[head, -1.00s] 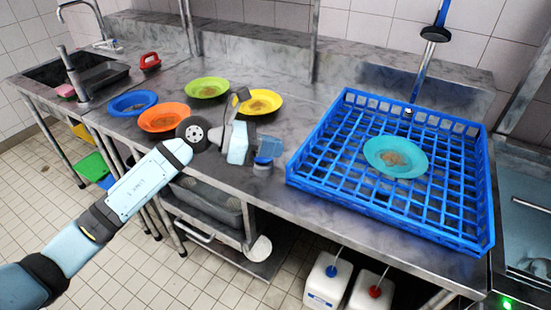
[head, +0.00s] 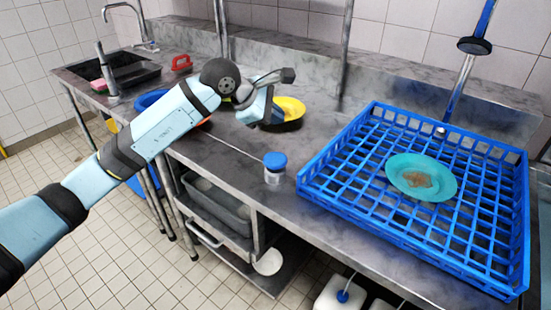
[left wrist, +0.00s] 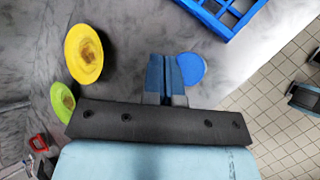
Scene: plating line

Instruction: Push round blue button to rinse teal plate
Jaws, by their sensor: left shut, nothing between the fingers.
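The round blue button (head: 275,160) is the flat top of a short pale cylinder on the steel counter. It also shows in the left wrist view as a blue disc (left wrist: 191,70), partly covered by my fingers. My left gripper (head: 274,117) is shut and empty, above and behind the button in the head view, with a gap between them in the picture. Its closed fingers (left wrist: 166,72) show beside the disc in the left wrist view. The teal plate (head: 408,167), with a brown smear on it, lies in the blue rack (head: 325,170). My right gripper is not in view.
A shower head (head: 474,45) on a pole stands behind the rack. A yellow plate (head: 291,104) lies behind my left gripper; a green plate (left wrist: 62,101) shows in the wrist view. A blue plate (head: 150,99) is partly hidden by my arm. A sink (head: 130,72) is at far left.

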